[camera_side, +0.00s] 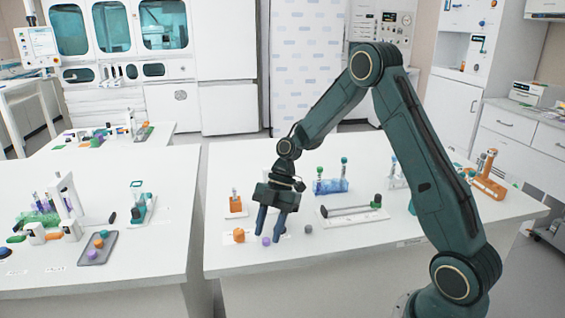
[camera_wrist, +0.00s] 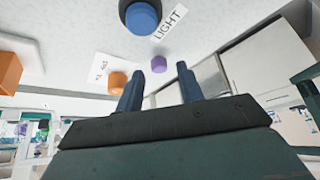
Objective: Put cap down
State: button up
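My gripper (camera_side: 268,238) is low over the front edge of the middle table, pointing down. Its two blue fingers are apart with nothing held between them; the wrist view also shows the open gripper (camera_wrist: 159,69). A small purple cap (camera_side: 266,241) is on the table near the fingertips. In the wrist view the purple cap (camera_wrist: 158,64) shows in the gap, narrower than the gap and clear of both fingers. An orange cap (camera_side: 239,235) stands to the left, and shows in the wrist view as well (camera_wrist: 117,82). A small grey piece (camera_side: 308,229) lies to the right.
A blue tube rack (camera_side: 331,187) and a white track (camera_side: 350,216) stand behind and to the right. A small orange-based holder (camera_side: 235,208) stands behind the orange cap. In the wrist view a blue button (camera_wrist: 142,18) sits beside a LIGHT label. The table front is mostly clear.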

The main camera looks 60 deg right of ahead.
jog(key=v, duration=1.1)
jog(key=shift+d+r, duration=0.15)
jog(key=shift+r, duration=0.15)
jog(key=s+a+r+m+t+h, duration=0.3)
jog(key=s+a+r+m+h, duration=0.1)
jog(key=s+a+r+m, duration=0.55)
jog(key=s+m+t+h, duration=0.2)
jog(key=s+m, duration=0.7)
jog(key=s, duration=0.5)
jog(key=shift+s+t, duration=0.25)
jog(key=shift+t, duration=0.25)
jog(key=shift+a+r, duration=0.1)
jog(key=shift+r, duration=0.05)
